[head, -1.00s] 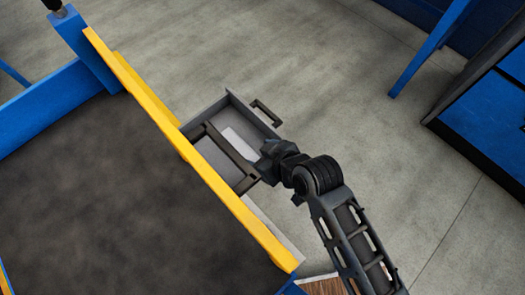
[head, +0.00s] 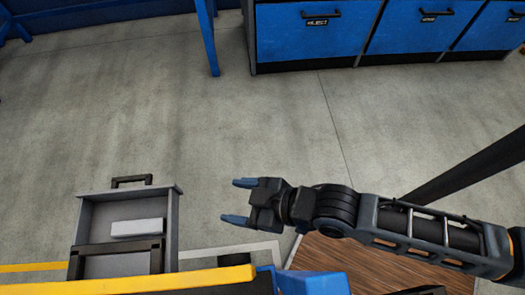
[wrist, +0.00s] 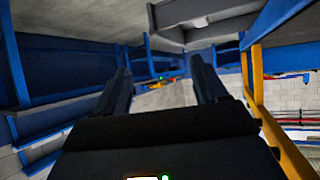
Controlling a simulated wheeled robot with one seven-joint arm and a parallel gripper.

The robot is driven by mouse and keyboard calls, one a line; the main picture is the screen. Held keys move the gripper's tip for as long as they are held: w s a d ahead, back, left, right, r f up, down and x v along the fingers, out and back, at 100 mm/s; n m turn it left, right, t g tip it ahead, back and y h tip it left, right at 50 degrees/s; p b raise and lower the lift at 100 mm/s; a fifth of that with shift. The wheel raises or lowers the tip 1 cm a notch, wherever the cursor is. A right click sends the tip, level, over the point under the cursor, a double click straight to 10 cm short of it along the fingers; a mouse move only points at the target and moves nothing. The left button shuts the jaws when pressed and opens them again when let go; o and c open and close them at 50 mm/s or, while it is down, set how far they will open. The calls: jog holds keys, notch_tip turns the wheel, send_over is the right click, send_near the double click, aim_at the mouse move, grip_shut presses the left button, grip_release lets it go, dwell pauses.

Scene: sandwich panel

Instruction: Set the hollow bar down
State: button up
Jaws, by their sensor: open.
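A pale, straight-edged bar (head: 137,228) lies flat in the open grey drawer (head: 171,220) at lower left in the head view. It looks like the hollow bar, but I cannot see an opening in its ends. A dark crosspiece (head: 115,247) spans the drawer just in front of it. My gripper (head: 238,201) is right of the drawer, clear of it, with its fingers apart and pointing left. In the wrist view my gripper (wrist: 161,66) is open with nothing held between the fingers.
A yellow rail (head: 130,283) runs along the bottom, by the drawer's near end. Blue cabinets (head: 312,32) stand at the back and a blue leg (head: 207,40) at upper middle. A brown wooden surface (head: 365,265) lies below my arm. The grey floor (head: 120,110) between is open.

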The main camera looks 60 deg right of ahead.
jog(key=s+d+r+m+t+h, duration=0.1)
jog(key=s+d+r, duration=0.2)
jog(key=s+r, duration=0.3)
jog(key=s+d+r+m+t+h, duration=0.1)
jog(key=s+d+r+t, duration=0.1)
jog(key=s+r, duration=0.5)
notch_tip(320, 180, up, 4)
jog(key=shift+d+t, duration=0.3)
jog(key=shift+d, duration=0.4)
jog(key=shift+r, duration=0.1)
